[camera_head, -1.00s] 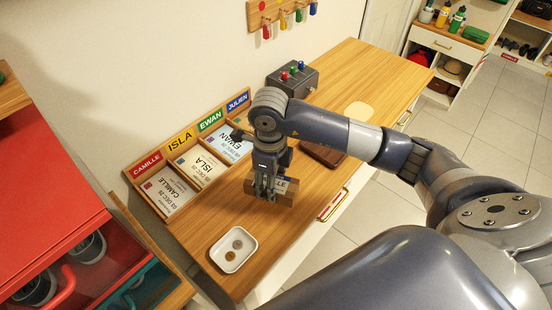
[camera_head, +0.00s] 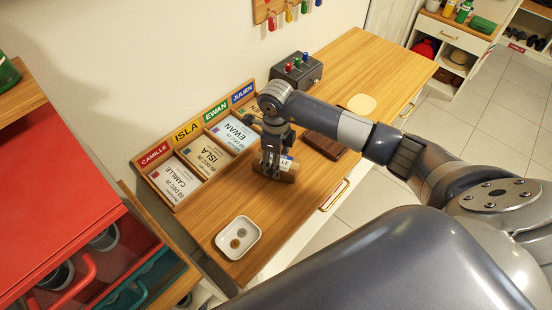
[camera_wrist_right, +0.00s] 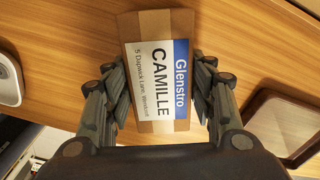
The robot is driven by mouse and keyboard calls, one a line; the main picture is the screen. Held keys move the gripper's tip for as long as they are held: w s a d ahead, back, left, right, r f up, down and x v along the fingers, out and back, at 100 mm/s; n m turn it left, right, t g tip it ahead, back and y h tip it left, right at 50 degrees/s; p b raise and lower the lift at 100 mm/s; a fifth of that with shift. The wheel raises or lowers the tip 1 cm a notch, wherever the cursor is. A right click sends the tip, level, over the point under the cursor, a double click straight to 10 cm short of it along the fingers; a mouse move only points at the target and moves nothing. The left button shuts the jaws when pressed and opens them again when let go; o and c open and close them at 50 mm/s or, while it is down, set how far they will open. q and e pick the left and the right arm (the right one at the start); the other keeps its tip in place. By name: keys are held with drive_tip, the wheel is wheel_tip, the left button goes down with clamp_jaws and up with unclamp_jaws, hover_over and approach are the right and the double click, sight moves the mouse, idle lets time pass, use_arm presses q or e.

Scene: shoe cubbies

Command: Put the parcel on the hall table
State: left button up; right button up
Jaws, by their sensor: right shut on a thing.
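The parcel (camera_head: 289,172) is a small brown cardboard box with a white and blue label. In the right wrist view the parcel (camera_wrist_right: 158,65) shows the name CAMILLE and lies between both fingers. My right gripper (camera_head: 271,168) is shut on it, its fingers pointing down over the hall table (camera_head: 325,205). The parcel is at the wooden tabletop, in front of the name trays; I cannot tell whether its underside touches the wood. My left gripper is in neither view.
A name sorter (camera_head: 190,160) with cards lies along the wall. A white dish (camera_head: 238,237) with coins is at the near end. A brown tray (camera_head: 324,146) lies beside my arm, and a grey button box (camera_head: 297,70) stands behind. The far tabletop is mostly clear.

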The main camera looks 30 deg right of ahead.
drive_tip(key=shift+f, duration=0.2)
drive_tip(key=o, duration=1.2)
drive_tip(key=shift+r, duration=0.15)
drive_tip(key=shift+r, duration=0.2)
wheel_tip(320, 180, up, 12)
drive_tip(key=b, duration=0.3)
